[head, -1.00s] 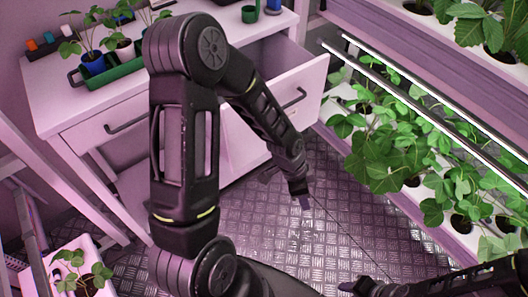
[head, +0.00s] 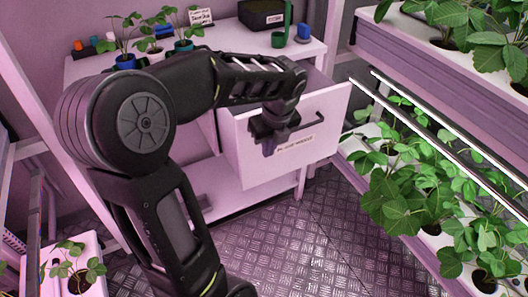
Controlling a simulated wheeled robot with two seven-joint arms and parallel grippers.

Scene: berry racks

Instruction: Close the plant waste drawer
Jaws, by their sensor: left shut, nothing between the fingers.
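The plant waste drawer (head: 318,152) is pulled out from the white cabinet, at the right of the bench in the head view. Its white front carries a dark bar handle (head: 305,128) and a small printed label (head: 295,149). My left gripper (head: 268,148) is shut and empty, pointing down at the left part of the drawer front, left of the handle. I cannot tell whether it touches the front. My left forearm crosses over the bench and hides part of the drawer's opening. My right gripper is out of view.
The bench top (head: 225,38) holds potted seedlings (head: 124,58), a dark box (head: 262,14) and a green cup (head: 279,39). Plant racks (head: 440,62) stand close on the right. A white planter (head: 92,283) is at lower left. The metal floor (head: 310,240) is clear.

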